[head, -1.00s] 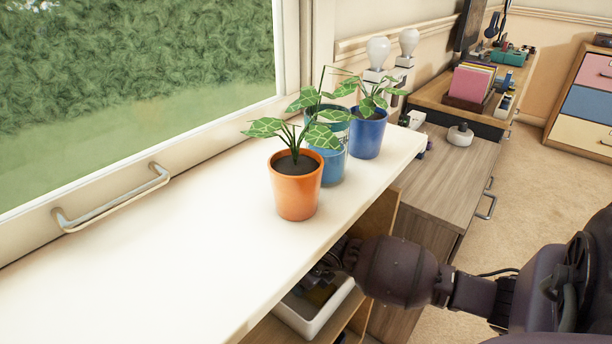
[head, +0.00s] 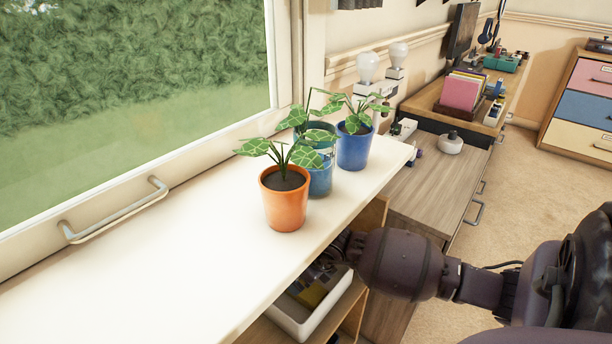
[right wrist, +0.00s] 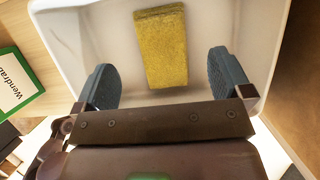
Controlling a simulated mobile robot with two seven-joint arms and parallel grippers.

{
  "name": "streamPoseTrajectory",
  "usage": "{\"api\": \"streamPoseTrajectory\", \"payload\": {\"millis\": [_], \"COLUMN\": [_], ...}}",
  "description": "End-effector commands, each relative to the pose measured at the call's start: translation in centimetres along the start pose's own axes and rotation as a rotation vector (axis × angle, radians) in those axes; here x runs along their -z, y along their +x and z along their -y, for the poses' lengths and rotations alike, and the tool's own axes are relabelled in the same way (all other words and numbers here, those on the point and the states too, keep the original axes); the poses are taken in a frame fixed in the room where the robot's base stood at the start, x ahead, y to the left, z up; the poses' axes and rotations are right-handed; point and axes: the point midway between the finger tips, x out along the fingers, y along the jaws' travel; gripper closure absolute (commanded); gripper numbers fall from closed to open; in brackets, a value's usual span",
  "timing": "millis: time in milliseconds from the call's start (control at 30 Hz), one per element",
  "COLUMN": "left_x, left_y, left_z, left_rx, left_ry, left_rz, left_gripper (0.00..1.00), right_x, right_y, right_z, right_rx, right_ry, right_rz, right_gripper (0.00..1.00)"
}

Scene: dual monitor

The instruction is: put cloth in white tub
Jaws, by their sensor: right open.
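The white tub (head: 318,319) stands on a shelf below the white sill, and it fills most of the right wrist view (right wrist: 60,45). A yellow cloth (right wrist: 160,48) lies flat inside it, and a small part of the cloth shows in the head view (head: 312,293). My right gripper (right wrist: 163,75) is open, its two grey fingers apart on either side of the cloth's near end and not closed on it. In the head view my right gripper is partly hidden by the sill and my own wrist. My left gripper is out of view.
An orange pot (head: 284,202) and blue pots (head: 353,150) with plants stand on the sill (head: 150,270) above the shelf. A green-edged box (right wrist: 14,82) with lettering is left of the tub. A wooden cabinet (head: 435,185) stands to the right.

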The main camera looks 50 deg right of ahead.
Motion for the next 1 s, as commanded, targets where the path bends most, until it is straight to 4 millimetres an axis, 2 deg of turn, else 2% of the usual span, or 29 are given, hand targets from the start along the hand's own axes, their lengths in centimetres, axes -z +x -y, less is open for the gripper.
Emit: {"api": "streamPoseTrajectory", "payload": {"millis": [33, 100, 300, 467, 1000], "left_x": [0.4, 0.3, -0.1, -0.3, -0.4], "left_y": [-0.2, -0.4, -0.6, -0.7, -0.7], "left_z": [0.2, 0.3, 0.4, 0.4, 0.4], "left_rx": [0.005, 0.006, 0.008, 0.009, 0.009], "left_ry": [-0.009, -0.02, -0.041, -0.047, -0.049], "left_rz": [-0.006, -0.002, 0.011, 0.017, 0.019], "left_gripper": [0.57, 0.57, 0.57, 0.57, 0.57], "right_x": [-0.5, -0.4, -0.2, 0.0, 0.1], "right_y": [-1.7, -2.8, -4.9, -5.5, -5.4], "right_z": [0.1, 0.1, 0.0, 0.0, 0.0], "right_rx": [0.002, 0.002, 0.001, 0.0, 0.0], "right_ry": [-0.002, -0.002, 0.0, 0.0, 0.0], "right_rz": [0.012, 0.009, 0.004, 0.0, -0.001], "right_gripper": [0.03, 0.03, 0.03, 0.03, 0.03]}}
